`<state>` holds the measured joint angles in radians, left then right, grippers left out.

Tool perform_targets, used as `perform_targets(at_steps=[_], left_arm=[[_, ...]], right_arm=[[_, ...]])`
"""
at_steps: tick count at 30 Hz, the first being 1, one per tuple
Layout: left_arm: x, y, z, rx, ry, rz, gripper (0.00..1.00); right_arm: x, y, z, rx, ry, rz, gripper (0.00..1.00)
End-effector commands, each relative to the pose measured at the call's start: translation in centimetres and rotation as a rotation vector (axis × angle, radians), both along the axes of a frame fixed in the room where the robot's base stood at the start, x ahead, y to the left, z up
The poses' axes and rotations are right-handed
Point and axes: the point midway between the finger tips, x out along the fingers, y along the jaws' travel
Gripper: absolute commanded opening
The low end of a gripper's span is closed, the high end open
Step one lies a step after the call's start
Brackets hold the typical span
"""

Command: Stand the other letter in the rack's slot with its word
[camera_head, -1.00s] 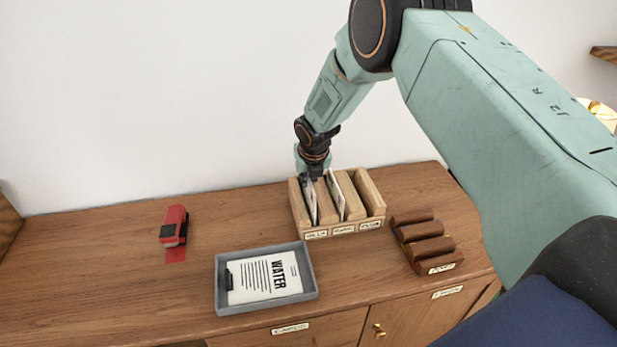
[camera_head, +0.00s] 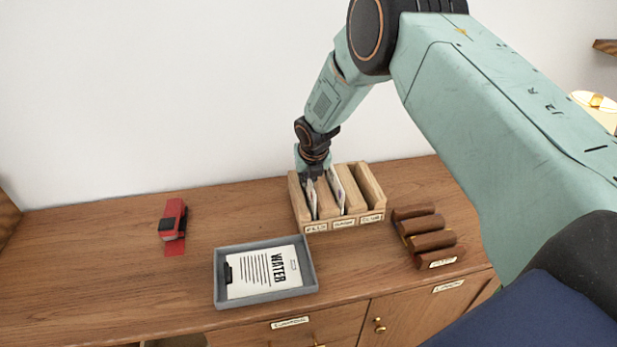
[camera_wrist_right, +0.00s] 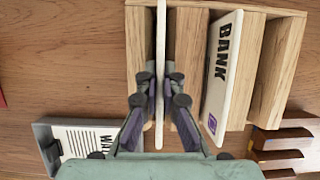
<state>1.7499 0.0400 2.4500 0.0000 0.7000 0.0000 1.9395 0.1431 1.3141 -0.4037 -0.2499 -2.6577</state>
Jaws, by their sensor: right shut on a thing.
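The wooden rack (camera_head: 345,224) stands near the back of the cabinet top, with small labels along its front that are hard to read. My right gripper (camera_wrist_right: 160,92) is over the rack's left slot, shut on a white letter (camera_wrist_right: 161,45). This letter is upright and edge-on in the wrist view, so its word is hidden. In the head view the letter (camera_head: 312,203) sits in the left slot; I cannot tell whether it touches the bottom. A letter reading BANK (camera_wrist_right: 221,75) leans in the middle slot. My left gripper is out of view.
A grey tray (camera_head: 220,298) holds a sheet reading WATER (camera_head: 262,272) with a black clip. A red stapler-like object (camera_head: 173,222) lies to the left. A brown ridged holder (camera_head: 428,238) stands right of the rack. The wall is close behind.

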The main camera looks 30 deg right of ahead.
Motion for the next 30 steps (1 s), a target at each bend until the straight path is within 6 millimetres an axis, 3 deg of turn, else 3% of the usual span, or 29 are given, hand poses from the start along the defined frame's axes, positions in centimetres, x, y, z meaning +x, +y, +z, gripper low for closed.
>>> perform_targets(at_steps=[2,3,12,22,30], left_arm=[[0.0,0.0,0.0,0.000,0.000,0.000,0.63],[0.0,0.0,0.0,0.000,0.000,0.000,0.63],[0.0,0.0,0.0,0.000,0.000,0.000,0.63],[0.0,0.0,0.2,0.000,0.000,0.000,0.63],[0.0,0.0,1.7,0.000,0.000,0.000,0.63]], right_arm=[[0.0,0.0,0.1,0.000,-0.001,0.000,0.00],[0.0,0.0,0.1,0.000,-0.001,0.000,0.08],[0.0,0.0,0.1,0.000,-0.001,0.000,0.32],[0.0,0.0,0.2,0.000,0.000,0.000,0.32],[0.0,0.0,2.0,0.000,-0.001,0.000,0.32]])
